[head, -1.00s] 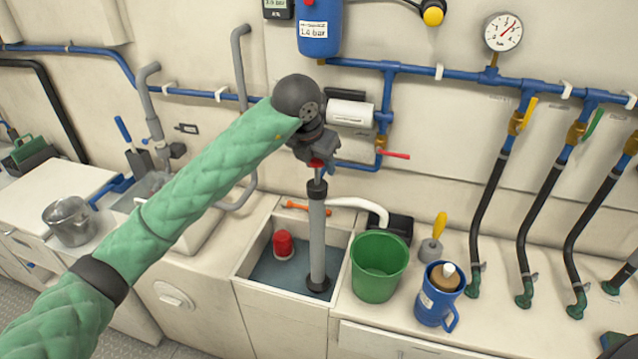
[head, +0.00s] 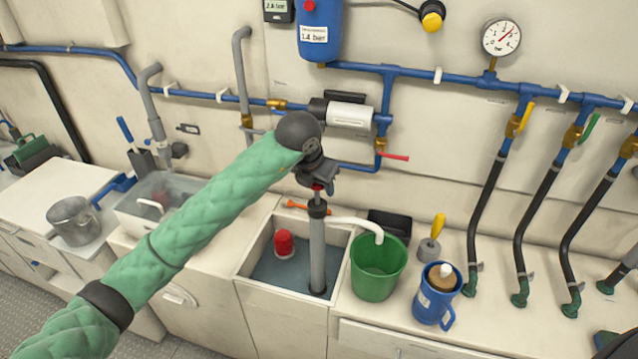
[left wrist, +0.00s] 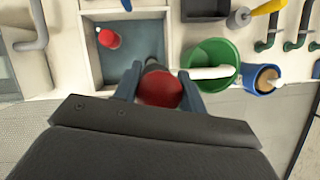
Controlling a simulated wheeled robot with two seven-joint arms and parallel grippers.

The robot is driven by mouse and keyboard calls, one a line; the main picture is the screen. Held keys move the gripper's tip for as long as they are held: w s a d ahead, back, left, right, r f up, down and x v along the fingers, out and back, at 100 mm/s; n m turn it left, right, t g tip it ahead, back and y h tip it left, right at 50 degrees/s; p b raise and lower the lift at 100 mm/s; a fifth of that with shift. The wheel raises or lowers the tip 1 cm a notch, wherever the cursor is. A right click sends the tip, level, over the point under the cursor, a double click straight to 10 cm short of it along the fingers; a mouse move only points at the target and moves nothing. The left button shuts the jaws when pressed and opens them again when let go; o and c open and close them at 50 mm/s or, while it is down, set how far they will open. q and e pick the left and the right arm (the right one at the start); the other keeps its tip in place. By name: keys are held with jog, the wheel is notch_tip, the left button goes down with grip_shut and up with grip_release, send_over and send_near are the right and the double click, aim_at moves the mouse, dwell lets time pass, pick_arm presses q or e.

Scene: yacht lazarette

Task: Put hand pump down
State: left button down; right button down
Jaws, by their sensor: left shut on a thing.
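The hand pump (head: 317,250) is a grey upright tube with a dark collar, a red handle on top and a white spout hose. It stands in the open sink-like well (head: 243,267), its lower end down in the well. The white hose (head: 358,224) reaches over the green bucket (head: 378,272). My left gripper (head: 318,186) is above the pump, shut on its red handle. In the left wrist view the red handle (left wrist: 160,89) sits between the two fingers. My right gripper is not in view.
A red float-like object (head: 284,244) lies in the well. A blue jug (head: 436,296) stands right of the bucket. A yellow-handled tool (head: 434,242) is behind the jug. Pipes and hoses line the wall, and a steel pot (head: 73,224) stands at left.

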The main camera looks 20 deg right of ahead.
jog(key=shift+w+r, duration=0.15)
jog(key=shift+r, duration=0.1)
pick_arm(q)
jog(key=c, duration=0.8)
grip_release()
jog(key=shift+f, duration=0.1)
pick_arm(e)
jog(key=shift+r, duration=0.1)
pick_arm(q)
jog(key=shift+r, duration=0.2)
jog(key=shift+s+a+r, duration=0.1)
jog(key=shift+r, duration=0.05)
jog(key=b+v, duration=0.5)
jog(key=v, duration=0.6)
jog(key=shift+s+r, duration=0.15)
jog(key=shift+r, duration=0.1)
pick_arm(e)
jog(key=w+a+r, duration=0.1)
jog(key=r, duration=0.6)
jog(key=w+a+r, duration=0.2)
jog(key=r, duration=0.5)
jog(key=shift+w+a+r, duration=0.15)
